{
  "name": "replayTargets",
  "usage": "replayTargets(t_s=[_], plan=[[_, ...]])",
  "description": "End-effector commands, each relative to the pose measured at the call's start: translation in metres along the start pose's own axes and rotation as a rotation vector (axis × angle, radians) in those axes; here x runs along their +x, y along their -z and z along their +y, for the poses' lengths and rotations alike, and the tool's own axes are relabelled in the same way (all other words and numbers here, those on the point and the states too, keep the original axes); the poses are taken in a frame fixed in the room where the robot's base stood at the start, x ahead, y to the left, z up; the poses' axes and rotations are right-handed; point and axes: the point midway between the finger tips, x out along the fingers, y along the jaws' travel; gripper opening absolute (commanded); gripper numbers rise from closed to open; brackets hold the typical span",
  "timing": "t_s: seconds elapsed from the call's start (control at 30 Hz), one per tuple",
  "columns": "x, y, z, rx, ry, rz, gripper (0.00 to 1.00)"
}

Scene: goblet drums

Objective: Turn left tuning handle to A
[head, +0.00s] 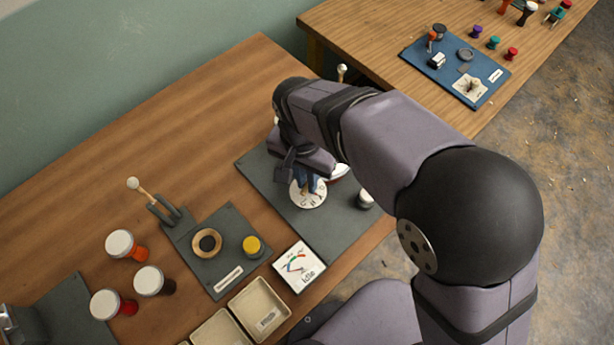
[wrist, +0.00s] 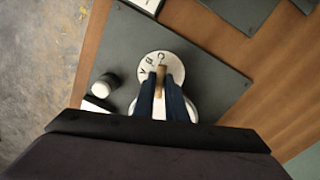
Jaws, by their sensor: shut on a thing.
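A white round dial (head: 308,201) with dark letters lies on a dark grey mat, below my gripper (head: 310,182). It also shows in the wrist view (wrist: 146,63), where the letters C, B and A can be read on its far and left side. A light-brown tuning handle (wrist: 162,72) stands over the dial. My gripper's blue fingers (wrist: 165,92) are shut on this handle. Its outer end is near the C, but I cannot tell the exact letter it points to. The fingers hide the near part of the dial and handle.
A white-topped knob (head: 365,199) stands right of the dial. A white and red round thing (head: 340,172) is partly hidden behind my arm. A gauge card (head: 299,268) lies at the mat's front left.

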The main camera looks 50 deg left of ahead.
Motion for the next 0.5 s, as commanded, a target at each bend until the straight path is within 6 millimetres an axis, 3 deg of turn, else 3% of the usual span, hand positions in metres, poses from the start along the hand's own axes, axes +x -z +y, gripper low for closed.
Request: replayTargets(t_s=[0.17, 0.2, 0.27, 0.5], plan=[[-0.0006, 0.0002, -0.0003, 0.001, 0.001, 0.001, 0.0], [-0.0007, 0.0002, -0.0003, 0.001, 0.001, 0.001, 0.19], [-0.0006, 0.0003, -0.0003, 0.002, 0.001, 0.001, 0.3], [-0.0004, 0.0002, -0.0003, 0.002, 0.001, 0.001, 0.3]])
